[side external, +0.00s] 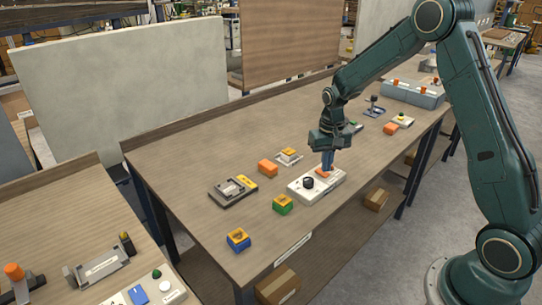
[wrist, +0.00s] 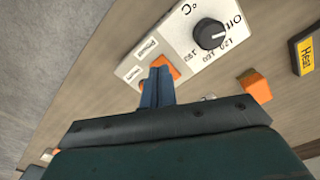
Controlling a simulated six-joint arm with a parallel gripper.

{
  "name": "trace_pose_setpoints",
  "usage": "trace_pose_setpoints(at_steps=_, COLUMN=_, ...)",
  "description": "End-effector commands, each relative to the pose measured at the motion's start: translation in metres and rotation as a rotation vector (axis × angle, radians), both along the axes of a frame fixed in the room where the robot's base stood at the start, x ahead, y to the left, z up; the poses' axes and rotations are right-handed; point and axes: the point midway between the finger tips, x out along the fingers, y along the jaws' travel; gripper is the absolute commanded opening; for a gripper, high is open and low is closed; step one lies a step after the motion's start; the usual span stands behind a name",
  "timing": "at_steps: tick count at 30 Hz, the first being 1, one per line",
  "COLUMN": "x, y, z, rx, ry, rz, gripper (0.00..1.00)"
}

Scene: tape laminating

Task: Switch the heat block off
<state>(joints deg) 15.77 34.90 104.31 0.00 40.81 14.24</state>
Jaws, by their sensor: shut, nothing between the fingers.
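A white control panel (side external: 297,194) lies on the bench with a black knob (side external: 308,183) and an orange part beside it. In the wrist view the knob (wrist: 209,34) has "Off", several numbers and "°C" printed around it; its exact setting is hard to read. My gripper (side external: 327,167) has blue fingers, shut and empty, pointing down at the orange part (wrist: 172,69). The fingers partly cover it; I cannot tell whether they touch it. A dark grey device (side external: 232,190) with a yellow label stands left of the panel; the label (wrist: 305,54) reads "Heat" in the wrist view.
An orange block (side external: 267,167) and a small plate with a yellow piece (side external: 289,156) lie behind the panel. A green-and-yellow block (side external: 282,205) and a blue-and-yellow block (side external: 238,240) lie nearer the front edge.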

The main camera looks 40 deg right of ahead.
Motion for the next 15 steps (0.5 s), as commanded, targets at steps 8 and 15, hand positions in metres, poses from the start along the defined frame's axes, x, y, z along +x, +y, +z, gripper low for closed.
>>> trace_pose_setpoints(at_steps=8, x=0.000, y=0.000, z=0.017, rx=0.000, ry=-0.002, rz=0.000, gripper=0.00)
trace_pose_setpoints(at_steps=15, x=0.001, y=0.000, z=0.030, rx=-0.001, ry=-0.003, rz=0.000, gripper=0.00)
